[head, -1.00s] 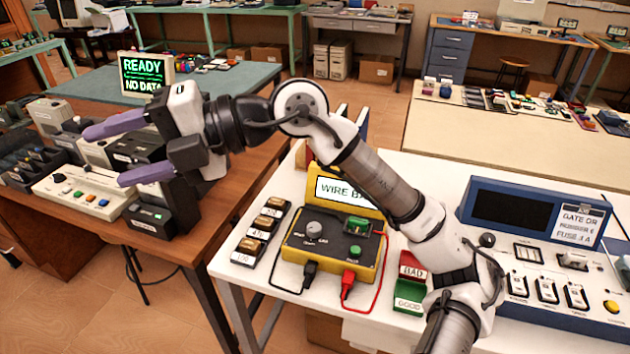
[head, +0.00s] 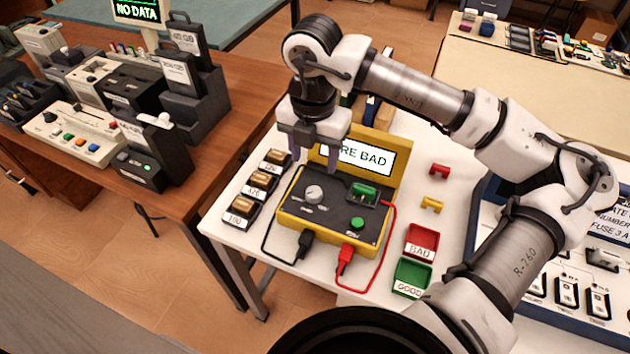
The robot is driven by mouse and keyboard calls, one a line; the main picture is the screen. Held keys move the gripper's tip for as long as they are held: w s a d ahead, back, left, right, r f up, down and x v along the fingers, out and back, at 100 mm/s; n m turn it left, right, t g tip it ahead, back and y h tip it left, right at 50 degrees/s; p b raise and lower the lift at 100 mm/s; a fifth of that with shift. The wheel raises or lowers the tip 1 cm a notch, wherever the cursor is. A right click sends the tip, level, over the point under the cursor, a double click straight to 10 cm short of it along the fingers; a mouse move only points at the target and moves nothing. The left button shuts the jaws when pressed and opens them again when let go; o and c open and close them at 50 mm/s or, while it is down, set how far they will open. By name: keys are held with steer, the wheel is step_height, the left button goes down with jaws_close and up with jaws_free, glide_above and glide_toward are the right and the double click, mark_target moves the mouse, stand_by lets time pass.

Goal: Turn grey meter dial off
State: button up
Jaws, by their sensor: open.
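The yellow meter box (head: 290,222) sits on the white table with a dark top panel. Its round grey dial (head: 314,193) is on the left part of that panel. Its exact pointer setting is too small to read. My gripper (head: 314,160) points down over the back left of the box, behind and above the dial as seen here. Its purple fingers are apart, with nothing seen between them. They look clear of the dial, though the height gap is hard to judge. The upright sign (head: 362,158) at the back of the box is partly hidden by my gripper and reads "...RE BAD".
A green piece (head: 364,193) and a green button (head: 357,223) are right of the dial. Black and red leads plug into the box front. Several labelled blocks (head: 262,181) stand left; red BAD (head: 422,241) and green GOOD (head: 412,277) trays lie right.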

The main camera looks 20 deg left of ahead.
mark_target(314, 192)
step_height(314, 192, down, 10)
steer(key=shift+f+p, duration=0.1)
steer(key=shift+p, duration=0.85)
steer(key=c, duration=1)
